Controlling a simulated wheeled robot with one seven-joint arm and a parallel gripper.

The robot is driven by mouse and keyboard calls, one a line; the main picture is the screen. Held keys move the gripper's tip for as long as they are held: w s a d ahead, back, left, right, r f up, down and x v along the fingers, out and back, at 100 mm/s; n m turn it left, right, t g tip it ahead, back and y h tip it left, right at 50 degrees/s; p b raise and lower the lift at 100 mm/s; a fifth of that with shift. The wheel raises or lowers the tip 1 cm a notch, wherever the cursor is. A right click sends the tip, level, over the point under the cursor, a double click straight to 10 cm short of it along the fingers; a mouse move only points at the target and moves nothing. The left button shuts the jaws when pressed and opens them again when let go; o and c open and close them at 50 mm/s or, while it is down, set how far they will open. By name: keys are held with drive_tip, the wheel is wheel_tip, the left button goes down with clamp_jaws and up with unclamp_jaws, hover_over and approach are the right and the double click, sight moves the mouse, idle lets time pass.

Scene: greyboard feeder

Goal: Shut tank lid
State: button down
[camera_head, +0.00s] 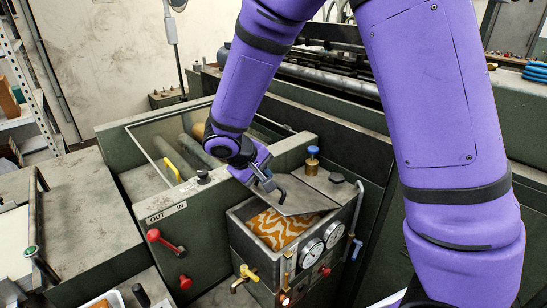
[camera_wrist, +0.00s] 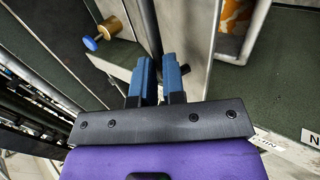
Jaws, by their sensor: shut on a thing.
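The tank lid (camera_head: 300,196) is a grey metal plate, tilted partly open over the tank (camera_head: 258,245). An orange and cream patterned surface (camera_head: 280,230) shows inside the tank below it; a bit of it (camera_wrist: 236,20) also shows in the wrist view. My gripper (camera_head: 264,180) is at the lid's left upper side, shut on its dark handle (camera_head: 281,192). In the wrist view the blue fingers (camera_wrist: 159,68) close around a dark bar beside the grey lid (camera_wrist: 188,30). The fingers hide much of the grip itself.
Two gauges (camera_head: 311,252), a yellow valve (camera_head: 244,277) and pipes sit on the tank's front and right. A brass, blue-topped knob (camera_head: 312,160) stands behind the lid. A red lever (camera_head: 165,241) juts out at left.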

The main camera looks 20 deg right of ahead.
drive_tip(key=shift+s+a+f+h, duration=0.25)
drive_tip(key=shift+a+f+h, duration=0.2)
drive_tip(key=shift+f, duration=0.4)
drive_tip(key=c, duration=1.7)
unclamp_jaws()
drive_tip(key=shift+w+d+r, duration=0.1)
drive_tip(key=shift+w, duration=0.05)
drive_tip(key=o, duration=0.4)
drive_tip(key=shift+d, duration=0.15)
drive_tip(key=shift+o, duration=0.7)
drive_tip(key=shift+a+r, duration=0.1)
drive_tip(key=shift+a, duration=0.1)
drive_tip(key=v, duration=1)
drive_tip(key=shift+s+r, duration=0.25)
drive_tip(key=shift+r, duration=0.05)
